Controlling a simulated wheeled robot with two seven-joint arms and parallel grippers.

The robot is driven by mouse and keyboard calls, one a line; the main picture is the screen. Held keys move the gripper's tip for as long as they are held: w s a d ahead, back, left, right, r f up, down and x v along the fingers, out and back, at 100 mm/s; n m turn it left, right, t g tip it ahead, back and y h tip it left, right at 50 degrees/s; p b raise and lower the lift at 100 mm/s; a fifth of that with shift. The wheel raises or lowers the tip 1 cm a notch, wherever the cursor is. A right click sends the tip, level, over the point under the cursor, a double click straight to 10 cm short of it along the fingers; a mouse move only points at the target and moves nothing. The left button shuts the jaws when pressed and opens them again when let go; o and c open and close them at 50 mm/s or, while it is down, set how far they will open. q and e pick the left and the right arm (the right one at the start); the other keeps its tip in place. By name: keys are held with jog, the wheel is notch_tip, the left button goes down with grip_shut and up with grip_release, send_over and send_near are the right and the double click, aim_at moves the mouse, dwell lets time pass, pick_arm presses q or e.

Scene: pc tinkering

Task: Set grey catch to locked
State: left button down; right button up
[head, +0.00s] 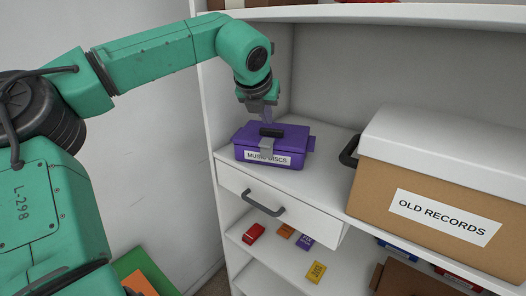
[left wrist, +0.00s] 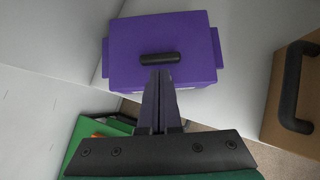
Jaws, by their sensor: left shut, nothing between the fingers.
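The grey catch (head: 267,146) is on the front of a purple box labelled MUSIC DISCS (head: 252,147), which stands on a white shelf. I cannot tell from its small size whether it is locked. My left gripper (head: 266,122) is shut and empty, pointing down just above the box near its black lid handle (head: 271,132). In the left wrist view the closed fingers (left wrist: 160,75) reach to the front of the handle (left wrist: 160,58) on the purple lid (left wrist: 200,30) and hide the catch. I cannot tell whether they touch. My right gripper is not in view.
A cardboard OLD RECORDS box (head: 440,190) with a black handle stands right of the purple box. A drawer (head: 290,215) with a dark handle is below. Several small coloured items lie on the lower shelf (head: 285,262). A side wall (head: 245,75) bounds the shelf.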

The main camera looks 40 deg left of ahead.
pick_arm(q)
jog(key=shift+w+r+p, duration=0.1)
jog(key=shift+r+p, duration=0.25)
jog(key=shift+r, duration=0.3)
jog(key=shift+f, duration=0.1)
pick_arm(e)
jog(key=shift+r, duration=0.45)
